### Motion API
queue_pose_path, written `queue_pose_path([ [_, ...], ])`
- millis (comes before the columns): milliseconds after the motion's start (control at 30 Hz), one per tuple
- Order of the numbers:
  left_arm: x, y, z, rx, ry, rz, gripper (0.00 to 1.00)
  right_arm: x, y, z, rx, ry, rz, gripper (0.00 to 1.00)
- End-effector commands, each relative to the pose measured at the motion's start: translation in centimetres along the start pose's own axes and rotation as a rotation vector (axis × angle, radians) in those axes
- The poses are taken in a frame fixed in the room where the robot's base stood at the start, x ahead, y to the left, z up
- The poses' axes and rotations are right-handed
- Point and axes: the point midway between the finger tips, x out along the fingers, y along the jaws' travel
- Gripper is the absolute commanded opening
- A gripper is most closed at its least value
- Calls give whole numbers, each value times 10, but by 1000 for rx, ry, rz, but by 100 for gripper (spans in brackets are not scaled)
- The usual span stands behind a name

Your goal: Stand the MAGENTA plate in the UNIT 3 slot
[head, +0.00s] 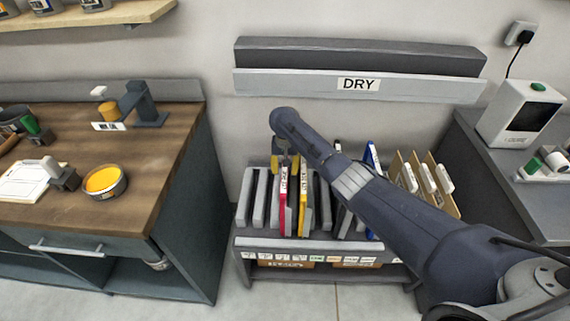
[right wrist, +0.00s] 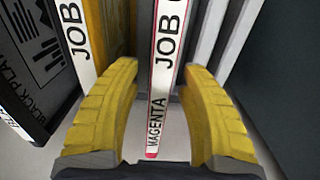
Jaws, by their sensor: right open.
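The magenta plate (head: 283,208) stands upright in the rack (head: 300,244), a thin slab with a white, red-edged label. In the right wrist view the magenta plate (right wrist: 162,85) reads MAGENTA JOB and stands between the yellow fingers, with a gap on each side. My right gripper (head: 284,163) is over the top of this plate, open around it; its pads also show in the right wrist view (right wrist: 160,70). The unit labels (head: 300,258) on the rack's front are too small to read, so I cannot tell UNIT 3. My left gripper is not in view.
A yellow plate (head: 304,210) stands close to the right of the magenta one. Grey dividers (head: 260,200) are to the left. A blue plate (head: 373,158) and tan folders (head: 440,185) are to the right, partly behind my arm. A DRY rail (head: 300,85) hangs above.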

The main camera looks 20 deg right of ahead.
Motion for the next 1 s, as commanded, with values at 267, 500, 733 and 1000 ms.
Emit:
queue_pose_path([
  [267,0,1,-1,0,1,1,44,-33,-1,-1,-1,4,-4,42],
  [500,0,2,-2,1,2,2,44,-75,-1,-1,-2,4,-3,42],
  [733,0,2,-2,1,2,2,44,-104,0,-1,-1,3,-1,42],
  [1000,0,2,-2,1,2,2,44,-119,0,0,0,1,-1,42],
])
